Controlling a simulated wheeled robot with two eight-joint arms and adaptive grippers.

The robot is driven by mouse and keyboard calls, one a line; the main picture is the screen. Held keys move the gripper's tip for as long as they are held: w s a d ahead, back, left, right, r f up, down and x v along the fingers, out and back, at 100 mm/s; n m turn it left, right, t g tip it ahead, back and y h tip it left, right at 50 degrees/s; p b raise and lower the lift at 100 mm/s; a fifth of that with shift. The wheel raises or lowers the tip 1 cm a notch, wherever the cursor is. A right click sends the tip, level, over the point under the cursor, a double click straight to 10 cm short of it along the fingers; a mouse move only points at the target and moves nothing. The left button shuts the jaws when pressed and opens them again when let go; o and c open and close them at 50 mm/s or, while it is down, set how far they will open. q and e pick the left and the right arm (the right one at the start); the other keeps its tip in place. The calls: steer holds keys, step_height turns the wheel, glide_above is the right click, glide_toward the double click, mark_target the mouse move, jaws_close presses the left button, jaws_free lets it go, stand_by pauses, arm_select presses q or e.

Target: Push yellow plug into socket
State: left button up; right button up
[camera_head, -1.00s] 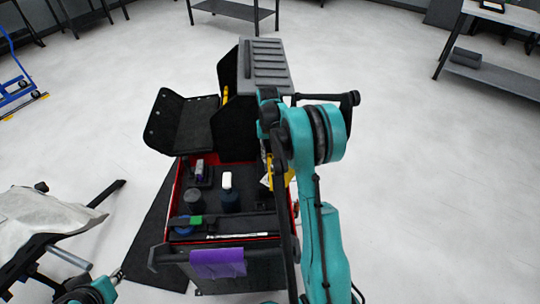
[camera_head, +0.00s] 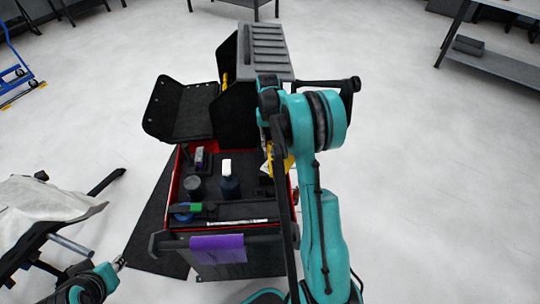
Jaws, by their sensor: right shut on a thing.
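My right arm comes in from the lower right and bends over the red and black tool cart (camera_head: 170,222). My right gripper (camera_head: 268,152) is mostly hidden behind my arm at the cart's right side. It is shut on a yellow piece (camera_head: 284,163), which seems to be the yellow plug; only part of it shows beside the arm. I cannot make out the socket. My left gripper (camera_head: 120,263) is at the lower left, left of the cart and away from it; its fingers are too small to read.
The cart's dark tray holds a dark bottle with a white cap (camera_head: 229,180), a dark jar (camera_head: 195,187) and a blue and green item (camera_head: 188,210). A purple cloth (camera_head: 218,249) hangs at the front.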

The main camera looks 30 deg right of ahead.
steer(key=shift+f+b, duration=0.55)
steer(key=shift+f, duration=0.2)
stand_by(1.2)
steer(key=o, duration=1)
